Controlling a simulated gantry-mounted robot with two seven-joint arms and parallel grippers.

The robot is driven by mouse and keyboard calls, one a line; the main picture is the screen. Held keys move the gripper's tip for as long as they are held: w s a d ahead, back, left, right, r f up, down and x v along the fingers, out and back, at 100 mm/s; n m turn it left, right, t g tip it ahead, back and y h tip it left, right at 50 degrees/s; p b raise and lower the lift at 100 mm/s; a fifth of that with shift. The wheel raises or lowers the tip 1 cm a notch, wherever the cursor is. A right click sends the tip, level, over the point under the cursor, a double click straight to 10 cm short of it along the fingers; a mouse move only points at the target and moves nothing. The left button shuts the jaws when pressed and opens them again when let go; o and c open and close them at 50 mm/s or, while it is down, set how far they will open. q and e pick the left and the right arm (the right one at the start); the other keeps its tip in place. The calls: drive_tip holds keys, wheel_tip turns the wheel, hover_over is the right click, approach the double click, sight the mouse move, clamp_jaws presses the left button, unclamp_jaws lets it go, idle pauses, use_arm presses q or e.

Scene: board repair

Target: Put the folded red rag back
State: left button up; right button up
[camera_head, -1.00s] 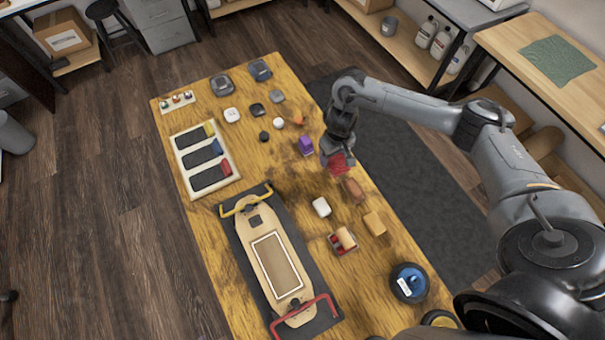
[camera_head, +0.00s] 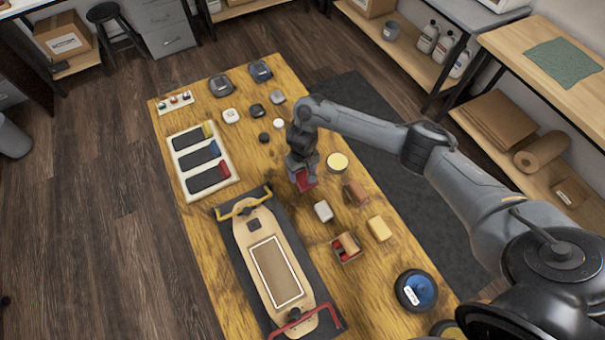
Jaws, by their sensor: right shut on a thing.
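The folded red rag (camera_head: 306,182) is in my right gripper (camera_head: 303,178), at the middle of the wooden table. The gripper points down and is shut on the rag, and the hand hides part of it. I cannot tell whether the rag touches the table. My left gripper is not in view.
A skateboard deck (camera_head: 247,237) lies clamped on a dark mat to the lower left. A white tray (camera_head: 178,167) with dark slots is at left. Near the rag are a yellow-topped round tin (camera_head: 337,162), a brown block (camera_head: 355,193), a white block (camera_head: 323,211) and a red box (camera_head: 346,256).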

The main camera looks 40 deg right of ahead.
sight(303, 172)
drive_tip(key=shift+f, duration=0.65)
drive_tip(key=shift+f, duration=0.15)
drive_tip(key=o, duration=1.1)
drive_tip(key=shift+r, duration=0.65)
wheel_tip(303, 172, up, 11)
drive_tip(key=p, duration=0.6)
drive_tip(key=shift+p, duration=0.3)
